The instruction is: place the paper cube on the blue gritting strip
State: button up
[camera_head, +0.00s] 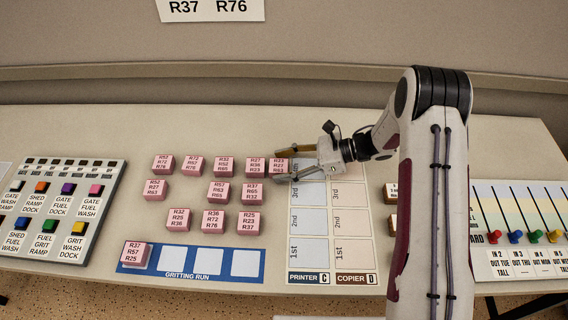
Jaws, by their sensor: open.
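Several pink cubes with printed route codes stand in rows on the desk, among them one in the top row (255,165). The blue gritting strip (190,276) lies at the front. Its leftmost square holds a pink cube (136,256) reading R37 R57 R25; its other three squares are bare. My gripper (277,167) is open at the right end of the top row. Its fingers are either side of the last cube (279,164), whose label seems to read R23 R21 R63. I cannot tell whether they touch it. Which cube is the paper cube is not plain.
A white sheet (308,220) marked PRINTER and COPIER lies right of the cubes, partly under my arm. A button panel (62,210) stands left, a panel with coloured sliders (525,225) right. A wall sign (210,8) reads R37 R76.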

jog(key=shift+r, duration=0.15)
jog(key=shift+d+r, duration=0.2)
jog(key=shift+d, duration=0.3)
jog(key=v, duration=1.1)
jog(key=shift+w, duration=0.1)
dwell(0.3)
